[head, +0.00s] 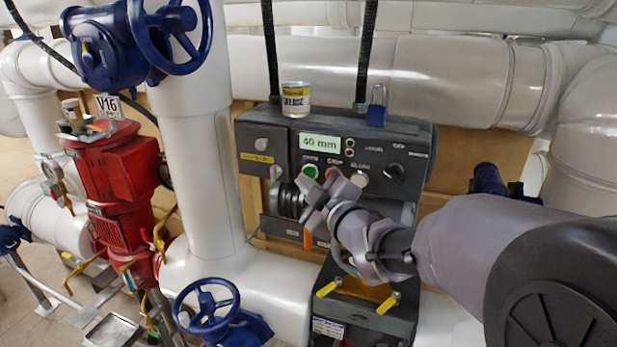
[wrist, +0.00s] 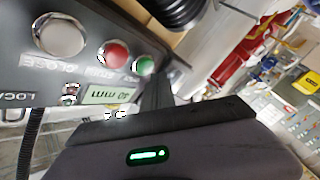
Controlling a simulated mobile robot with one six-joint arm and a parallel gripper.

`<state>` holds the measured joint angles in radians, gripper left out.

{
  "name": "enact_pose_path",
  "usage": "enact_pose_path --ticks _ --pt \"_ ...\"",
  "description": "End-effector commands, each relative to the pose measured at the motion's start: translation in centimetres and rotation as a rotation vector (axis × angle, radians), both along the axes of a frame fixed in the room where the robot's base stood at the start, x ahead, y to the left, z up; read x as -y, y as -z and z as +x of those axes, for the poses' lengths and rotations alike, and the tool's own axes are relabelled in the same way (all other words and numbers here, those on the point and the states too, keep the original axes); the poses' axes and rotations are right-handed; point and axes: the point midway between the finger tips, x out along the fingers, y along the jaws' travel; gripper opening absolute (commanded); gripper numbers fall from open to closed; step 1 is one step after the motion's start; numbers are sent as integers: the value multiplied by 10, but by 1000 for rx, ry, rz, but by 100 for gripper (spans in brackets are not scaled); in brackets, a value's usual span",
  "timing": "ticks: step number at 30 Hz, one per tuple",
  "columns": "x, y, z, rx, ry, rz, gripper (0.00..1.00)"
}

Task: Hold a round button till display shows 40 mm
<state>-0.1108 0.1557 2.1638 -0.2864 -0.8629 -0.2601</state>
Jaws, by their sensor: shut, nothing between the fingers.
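The grey control box has a green-lit display (head: 319,143) that reads 40 mm; it also shows upside down in the wrist view (wrist: 110,95). Below it sit a green button (head: 309,171), a red button (head: 332,173) and a white button (head: 359,179). The wrist view shows the green button (wrist: 145,65), the red button (wrist: 115,53) and the white button (wrist: 62,34). My gripper (head: 310,190) is shut and empty, just in front of the panel. Its fingertips (wrist: 157,75) are close beside the green button; I cannot tell whether they touch it.
A yellow and white can (head: 296,100) stands on top of the box, and a blue padlock (head: 377,108) is at its upper right. A dark selector knob (head: 394,173) is right of the buttons. White pipes, a red pump (head: 112,180) and a blue handwheel (head: 207,306) surround the panel.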

Motion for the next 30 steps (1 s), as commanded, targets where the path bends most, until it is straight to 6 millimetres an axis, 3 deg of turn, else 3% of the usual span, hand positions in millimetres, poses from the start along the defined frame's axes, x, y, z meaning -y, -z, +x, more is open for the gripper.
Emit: enact_pose_path --ticks 8,22,30 --pt "0 0 -1 0 0 0 0" --pt "-16 1 -42 1 0 1 0" --pt "-17 -1 -48 0 0 0 0"
